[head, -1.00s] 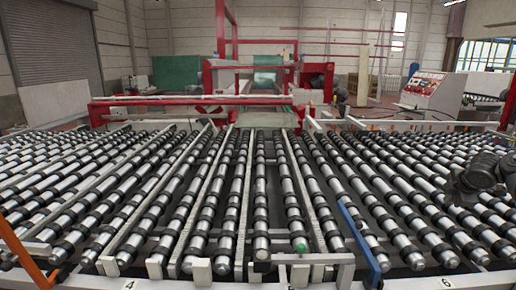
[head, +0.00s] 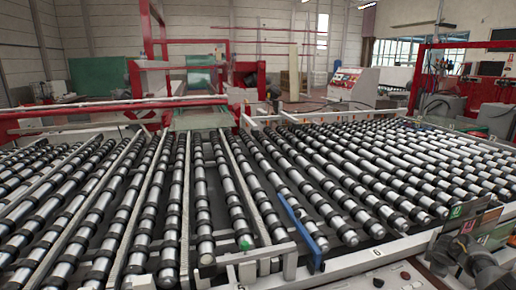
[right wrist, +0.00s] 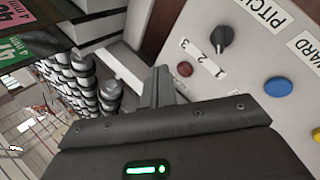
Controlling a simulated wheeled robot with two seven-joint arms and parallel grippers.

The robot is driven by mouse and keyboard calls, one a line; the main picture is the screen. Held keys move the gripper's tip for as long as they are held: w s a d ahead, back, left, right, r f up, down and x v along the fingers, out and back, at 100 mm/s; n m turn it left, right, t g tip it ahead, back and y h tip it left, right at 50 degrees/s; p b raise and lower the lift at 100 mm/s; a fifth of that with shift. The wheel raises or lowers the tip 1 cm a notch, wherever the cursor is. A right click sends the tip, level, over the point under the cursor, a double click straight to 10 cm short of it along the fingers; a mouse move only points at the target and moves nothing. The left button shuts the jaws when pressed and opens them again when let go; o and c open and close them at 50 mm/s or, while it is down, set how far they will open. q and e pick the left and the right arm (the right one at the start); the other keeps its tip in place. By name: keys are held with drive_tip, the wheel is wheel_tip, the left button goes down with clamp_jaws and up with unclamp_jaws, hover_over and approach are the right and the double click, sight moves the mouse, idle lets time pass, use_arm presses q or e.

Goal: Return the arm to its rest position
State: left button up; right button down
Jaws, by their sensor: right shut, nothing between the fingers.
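My right arm shows at the bottom right of the head view, its dark gripper (head: 478,262) over the corner of a pale control panel (head: 385,272). In the right wrist view the right gripper (right wrist: 160,85) is shut and empty, its fingers pointing away from the camera. The same panel (right wrist: 262,50) fills the right side there, with a black rotary knob (right wrist: 222,40) marked 1, 2, 3, a blue button (right wrist: 278,87) and a yellow button (right wrist: 308,9). I cannot tell how far the fingers are from the panel. My left gripper is not in view.
A wide roller table (head: 205,205) fills the middle. A blue bar (head: 302,232) stands at its front edge. Coloured thickness cards (head: 478,226) are beside my right arm; cards (right wrist: 22,42) also show in the right wrist view. A red-framed machine (head: 195,85) and a console (head: 350,87) stand behind.

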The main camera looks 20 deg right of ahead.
drive_tip(key=s+d+f+m+g+h, duration=0.1)
drive_tip(key=s+d+f, duration=0.1)
drive_tip(key=s+f, duration=0.5)
drive_tip(key=s+d+f, duration=0.2)
drive_tip(key=s+f, duration=0.2)
drive_tip(key=s, duration=0.6)
drive_tip(key=s+d+f+m+h, duration=0.1)
drive_tip(key=s+f, duration=0.1)
drive_tip(key=s, duration=0.8)
drive_tip(key=s+d+f+h, duration=0.1)
drive_tip(key=s+d+f, duration=0.1)
drive_tip(key=s, duration=0.7)
drive_tip(key=s+a+f+m+g+y, duration=0.1)
drive_tip(key=s+a+f+y, duration=0.15)
drive_tip(key=a+f, duration=0.95)
drive_tip(key=s+a+f+m+g+y, duration=0.15)
drive_tip(key=s+a+f, duration=0.45)
drive_tip(key=a, duration=1)
drive_tip(key=a+f+m+y, duration=0.15)
drive_tip(key=a+f, duration=0.35)
drive_tip(key=a, duration=1.2)
drive_tip(key=a+f+y, duration=0.3)
drive_tip(key=a+f, duration=0.2)
drive_tip(key=a, duration=1.1)
wheel_tip(320, 180, down, 12)
drive_tip(key=b, duration=1.2)
drive_tip(key=shift+a, duration=0.4)
drive_tip(key=shift+t, duration=0.25)
